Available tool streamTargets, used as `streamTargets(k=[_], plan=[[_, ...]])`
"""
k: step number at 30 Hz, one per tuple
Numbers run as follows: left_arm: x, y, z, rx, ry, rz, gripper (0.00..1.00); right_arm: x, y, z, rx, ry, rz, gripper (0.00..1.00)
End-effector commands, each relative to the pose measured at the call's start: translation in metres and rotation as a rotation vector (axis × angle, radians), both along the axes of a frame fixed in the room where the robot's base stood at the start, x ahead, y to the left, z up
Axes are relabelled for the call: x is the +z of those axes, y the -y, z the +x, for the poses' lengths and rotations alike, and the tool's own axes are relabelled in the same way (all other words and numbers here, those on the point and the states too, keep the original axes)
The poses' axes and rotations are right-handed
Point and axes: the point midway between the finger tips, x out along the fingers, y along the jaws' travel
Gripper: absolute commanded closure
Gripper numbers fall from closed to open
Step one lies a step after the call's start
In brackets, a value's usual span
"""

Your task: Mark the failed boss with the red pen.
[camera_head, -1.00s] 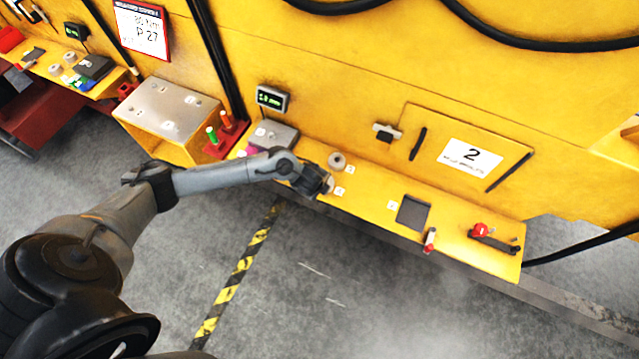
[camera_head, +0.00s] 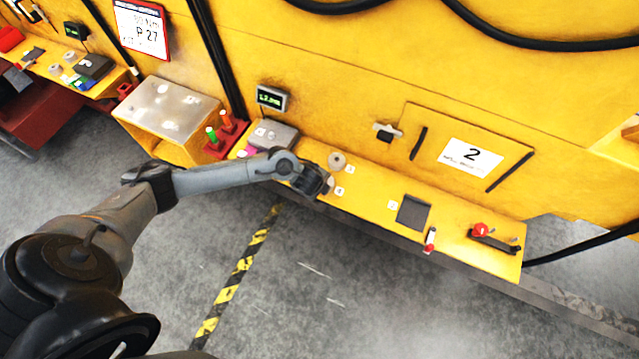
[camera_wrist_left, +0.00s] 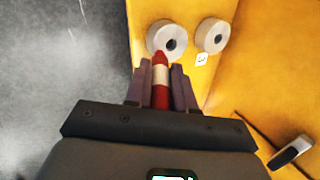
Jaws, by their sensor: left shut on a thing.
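My left gripper (camera_head: 322,188) is shut on a red pen with a white band (camera_wrist_left: 160,80). The pen points at the near edge of one pale ring-shaped boss (camera_wrist_left: 167,39) in the left wrist view. Its tip overlaps the boss's rim there; I cannot tell whether it touches. A second boss (camera_wrist_left: 212,35) stands beside it to the right. In the head view one boss (camera_head: 337,160) shows clearly on the yellow shelf (camera_head: 375,190), while the other is partly hidden by my gripper. No red mark is readable on either boss. My right gripper is not in view.
A red holder (camera_head: 228,133) with a green and an orange item stands left, near a grey block (camera_head: 274,135). A small display (camera_head: 271,98) is above. A dark pad (camera_head: 413,212), a red-and-white item (camera_head: 430,240) and a red-knobbed fixture (camera_head: 492,238) lie right.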

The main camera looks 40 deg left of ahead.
Motion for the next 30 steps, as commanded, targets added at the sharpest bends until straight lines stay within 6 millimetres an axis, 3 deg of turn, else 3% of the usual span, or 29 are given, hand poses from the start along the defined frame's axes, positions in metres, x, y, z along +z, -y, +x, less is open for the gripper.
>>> streamTargets(k=[30], plan=[[-0.0011, -0.0065, -0.0026, 0.0, -0.002, 0.002, 1.0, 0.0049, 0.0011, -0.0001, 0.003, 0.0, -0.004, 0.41]])
